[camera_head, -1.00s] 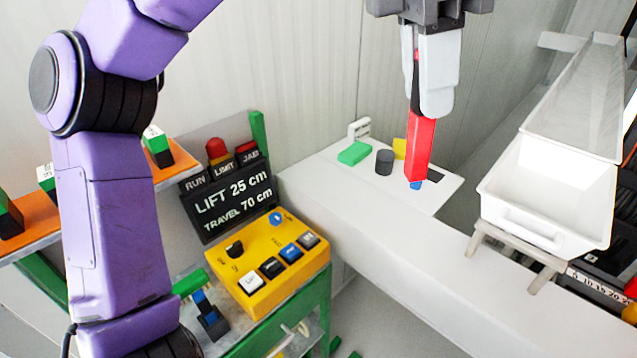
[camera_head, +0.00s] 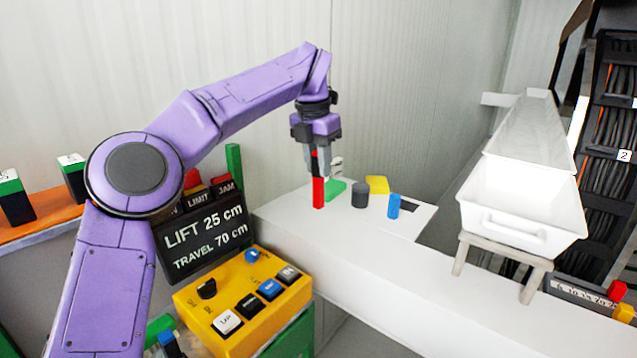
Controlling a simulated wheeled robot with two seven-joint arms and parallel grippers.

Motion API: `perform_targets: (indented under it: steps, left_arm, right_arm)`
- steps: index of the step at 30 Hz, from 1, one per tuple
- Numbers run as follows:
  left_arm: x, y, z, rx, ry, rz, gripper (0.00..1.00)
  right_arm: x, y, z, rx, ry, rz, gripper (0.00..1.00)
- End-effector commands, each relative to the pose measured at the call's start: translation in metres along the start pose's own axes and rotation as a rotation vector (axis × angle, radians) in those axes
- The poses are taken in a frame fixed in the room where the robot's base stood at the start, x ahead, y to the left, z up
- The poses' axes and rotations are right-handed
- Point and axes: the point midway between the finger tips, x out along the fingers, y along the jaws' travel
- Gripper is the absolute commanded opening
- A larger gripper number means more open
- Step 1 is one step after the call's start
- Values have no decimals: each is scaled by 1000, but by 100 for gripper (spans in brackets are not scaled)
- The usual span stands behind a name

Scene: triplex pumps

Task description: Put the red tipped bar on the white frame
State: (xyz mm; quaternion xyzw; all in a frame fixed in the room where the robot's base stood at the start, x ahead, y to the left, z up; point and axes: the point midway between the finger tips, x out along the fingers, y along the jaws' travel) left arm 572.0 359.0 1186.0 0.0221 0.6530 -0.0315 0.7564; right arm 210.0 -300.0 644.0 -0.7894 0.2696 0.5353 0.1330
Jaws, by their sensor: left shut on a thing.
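My left gripper (camera_head: 317,172) points down above the white bench and is shut on the red bar (camera_head: 318,193). The bar hangs upright, with a dark part between the fingers. Its lower end shows against the left part of the bench top; I cannot tell whether it touches. A small white upright piece with an opening, possibly the white frame (camera_head: 337,163), stands just behind and to the right of the gripper, partly hidden by it and the green block. My right gripper is not in view.
A green block (camera_head: 335,190), a dark cylinder (camera_head: 360,194), a yellow block (camera_head: 377,184) and a blue cylinder (camera_head: 394,206) stand right of the bar. A white tray (camera_head: 520,205) on a stand is farther right. A yellow button box (camera_head: 243,303) is in front.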

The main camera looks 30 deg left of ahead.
Motion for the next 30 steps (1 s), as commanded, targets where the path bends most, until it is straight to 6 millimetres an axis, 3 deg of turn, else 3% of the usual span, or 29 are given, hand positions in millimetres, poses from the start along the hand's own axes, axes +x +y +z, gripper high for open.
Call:
perform_targets:
  steps: [6,11,21,22,24,30]
  left_arm:
    - [30,11,15,8,7,0,0]
    - [57,14,11,8,6,0,0]
    - [62,14,10,6,5,0,0]
    - [63,14,9,6,7,0,29]
    - [62,14,10,6,7,0,51]
    - [62,14,9,5,7,0,51]
  right_arm:
    - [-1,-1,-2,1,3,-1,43]
    - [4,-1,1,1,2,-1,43]
    - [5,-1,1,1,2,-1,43]
    - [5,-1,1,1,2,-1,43]
    - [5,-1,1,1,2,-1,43]
    - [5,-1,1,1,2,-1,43]
